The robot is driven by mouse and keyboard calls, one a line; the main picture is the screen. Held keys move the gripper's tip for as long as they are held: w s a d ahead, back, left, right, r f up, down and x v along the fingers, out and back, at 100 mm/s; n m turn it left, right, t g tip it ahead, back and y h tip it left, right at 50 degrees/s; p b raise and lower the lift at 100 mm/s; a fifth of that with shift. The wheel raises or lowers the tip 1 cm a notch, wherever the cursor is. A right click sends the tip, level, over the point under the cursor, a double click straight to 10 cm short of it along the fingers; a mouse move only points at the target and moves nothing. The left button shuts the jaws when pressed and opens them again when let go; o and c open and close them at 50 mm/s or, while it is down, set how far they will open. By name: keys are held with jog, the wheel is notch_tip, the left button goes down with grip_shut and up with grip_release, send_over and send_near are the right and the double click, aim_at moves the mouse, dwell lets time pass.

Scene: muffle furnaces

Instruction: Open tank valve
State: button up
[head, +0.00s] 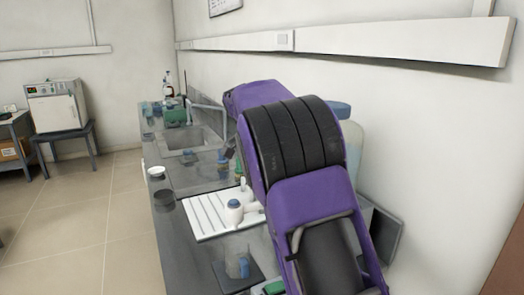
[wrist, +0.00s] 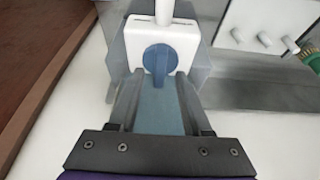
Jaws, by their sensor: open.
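The tank valve, a white block with a round blue knob (wrist: 157,59), is at the top centre of the wrist view. A white spout runs up from the block. My gripper (wrist: 157,80) is open, with one finger at each lower side of the knob. Whether the fingers touch it, I cannot tell. The translucent tank (wrist: 115,48) shows behind the valve. In the head view, the tank (head: 353,148) with its blue lid (head: 340,110) stands by the wall, partly hidden by my purple arm. The valve and my gripper are hidden there.
A dark counter (head: 175,240) runs along the wall, with a sink (head: 185,138), a white pegged board (head: 208,216), a white bottle with a blue cap (head: 235,211) and glassware. A white wall trunking (head: 400,42) passes above. The tiled floor (head: 75,225) at left is clear.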

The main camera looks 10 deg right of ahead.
jog(key=v, duration=1.6)
jog(key=shift+r, duration=0.1)
